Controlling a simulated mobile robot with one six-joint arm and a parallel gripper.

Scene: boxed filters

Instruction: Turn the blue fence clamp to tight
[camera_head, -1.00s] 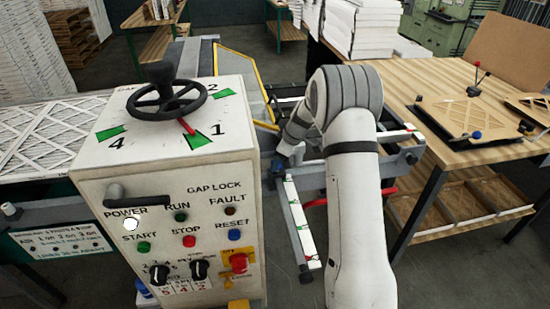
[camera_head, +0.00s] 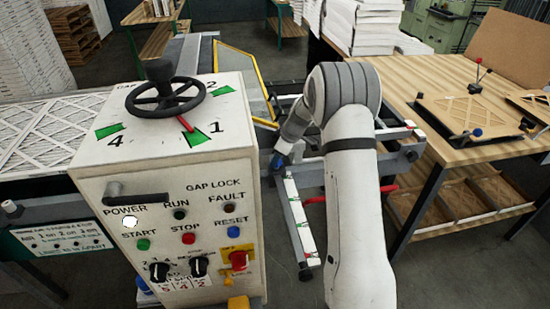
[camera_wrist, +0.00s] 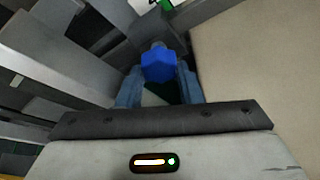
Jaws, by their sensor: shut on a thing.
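The blue fence clamp (camera_wrist: 159,66) shows in the wrist view as a faceted blue knob between the two fingers of my gripper (camera_wrist: 159,92). My gripper is shut on it. In the head view my gripper (camera_head: 277,163) is at the far end of my arm, beside the right side of the control box, at the near fence rail. A bit of blue shows there, but my arm and the small size hide the detail. I cannot read the clamp's tight or loose marking in either view.
The control box (camera_head: 165,190) with a black handwheel (camera_head: 166,97) stands close on the left of my gripper. A rail with green and white marks (camera_head: 299,225) runs toward me. A wooden table (camera_head: 455,75) with a filter jig (camera_head: 468,112) is at the right.

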